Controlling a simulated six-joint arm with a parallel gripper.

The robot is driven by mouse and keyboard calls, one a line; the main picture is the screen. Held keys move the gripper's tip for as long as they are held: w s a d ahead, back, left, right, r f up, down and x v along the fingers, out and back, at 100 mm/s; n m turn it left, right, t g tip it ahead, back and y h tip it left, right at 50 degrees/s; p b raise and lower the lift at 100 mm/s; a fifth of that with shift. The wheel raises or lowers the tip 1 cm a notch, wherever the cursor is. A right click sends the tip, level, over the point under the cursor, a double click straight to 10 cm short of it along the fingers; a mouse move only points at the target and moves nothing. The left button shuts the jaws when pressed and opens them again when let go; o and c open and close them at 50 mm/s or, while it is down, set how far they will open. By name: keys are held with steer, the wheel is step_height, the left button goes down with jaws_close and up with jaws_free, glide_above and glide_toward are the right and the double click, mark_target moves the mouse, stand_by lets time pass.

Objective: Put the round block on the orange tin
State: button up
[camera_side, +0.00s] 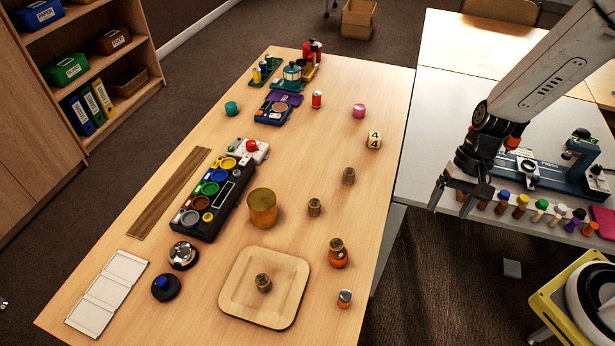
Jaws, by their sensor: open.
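Several small round brown wooden blocks are about. One block (314,207) stands right of the tin, another (348,176) is farther back, and a third (264,283) sits on the square wooden tray. A fourth (336,244) sits atop a small orange jar (338,260). I cannot tell which block is the task's. My gripper (449,211) is open and empty, off to the right, beyond the table's right edge.
The square tray (236,300) lies at the front. A dark button panel (205,213) and a bell (183,256) stand left of the tin. A number cube (374,140) is near the right edge. A grey side table with bottles (520,205) is near my gripper.

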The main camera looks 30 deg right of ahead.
steer(key=d+r+n+t+h, duration=0.3)
steer(key=r+n+t+h, duration=0.1)
steer(key=r+n, duration=0.2)
steer(key=shift+d+r+n+t, duration=0.25)
steer(key=shift+r+n+t, duration=0.05)
steer(key=shift+r, duration=0.3)
